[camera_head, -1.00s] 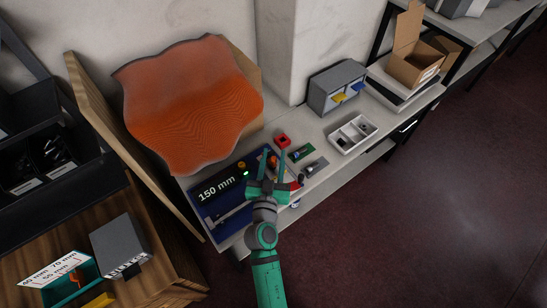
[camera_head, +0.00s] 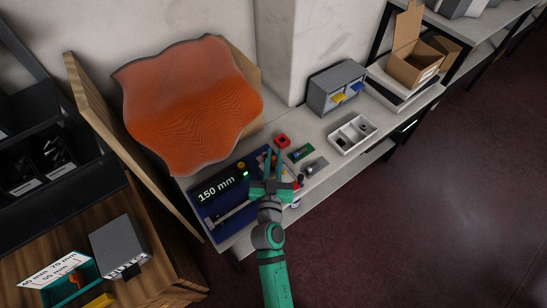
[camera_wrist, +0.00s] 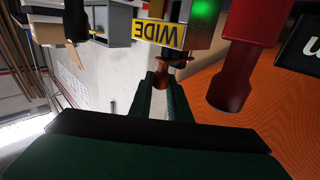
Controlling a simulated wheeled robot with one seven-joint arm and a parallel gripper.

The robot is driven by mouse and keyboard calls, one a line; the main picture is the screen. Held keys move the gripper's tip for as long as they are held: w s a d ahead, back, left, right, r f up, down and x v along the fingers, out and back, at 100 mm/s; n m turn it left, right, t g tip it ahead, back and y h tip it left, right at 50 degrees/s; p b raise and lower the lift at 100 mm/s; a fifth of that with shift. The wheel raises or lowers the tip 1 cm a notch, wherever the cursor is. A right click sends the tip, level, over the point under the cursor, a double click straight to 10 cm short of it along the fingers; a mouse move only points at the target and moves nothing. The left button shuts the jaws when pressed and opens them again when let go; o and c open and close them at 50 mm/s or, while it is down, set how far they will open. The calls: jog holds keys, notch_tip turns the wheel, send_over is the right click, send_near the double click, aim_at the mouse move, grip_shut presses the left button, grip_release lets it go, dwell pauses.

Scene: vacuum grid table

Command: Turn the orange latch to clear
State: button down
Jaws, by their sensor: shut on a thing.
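A small orange-brown piece, which looks like the orange latch (camera_wrist: 184,60), sits at the fingertips in the wrist view, below a yellow WIDE label (camera_wrist: 158,33). My gripper (camera_wrist: 163,78) has its two dark green fingers close together and is shut on this piece. The fingers hide part of it, so its angle cannot be told. In the head view my gripper (camera_head: 270,158) reaches over the blue tray (camera_head: 208,229) at its right side. The latch is too small and covered to make out there.
A dark block marked 150 mm (camera_head: 216,189) lies left of my gripper. A red part (camera_wrist: 231,85) hangs close to the right of the fingers in the wrist view.

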jog(key=shift+w+n+y, duration=0.1)
jog(key=shift+n+y, duration=0.2)
jog(key=shift+y, duration=0.1)
jog(key=shift+w+d+n+g+y, duration=0.3)
jog(key=shift+n+y, duration=0.55)
jog(key=shift+y, duration=0.5)
jog(key=shift+w+d+n+g+y, duration=0.3)
jog(key=shift+n+y, duration=0.6)
jog(key=shift+y, duration=0.4)
jog(key=shift+w+d+n+g+y, duration=0.2)
jog(key=shift+w+n+y, duration=0.15)
jog(key=shift+n+y, duration=0.75)
jog(key=w+n+g+y, duration=0.1)
jog(key=n+g+y, duration=0.2)
jog(key=g, duration=0.1)
jog(key=w+n+g+y, duration=0.2)
jog(key=n+g+y, duration=0.2)
jog(key=w+n+g+y, duration=0.1)
jog(key=n+g+y, duration=0.2)
jog(key=g, duration=0.2)
jog(key=shift+w+a+f+n+y, duration=0.1)
jog(key=shift+w+a+n+y, duration=0.2)
jog(key=shift+w+y, duration=0.1)
jog(key=shift+a+g, duration=0.15)
jog(key=shift+g, duration=0.25)
jog(key=c, duration=1.7)
grip_release()
jog(key=shift+o, duration=0.2)
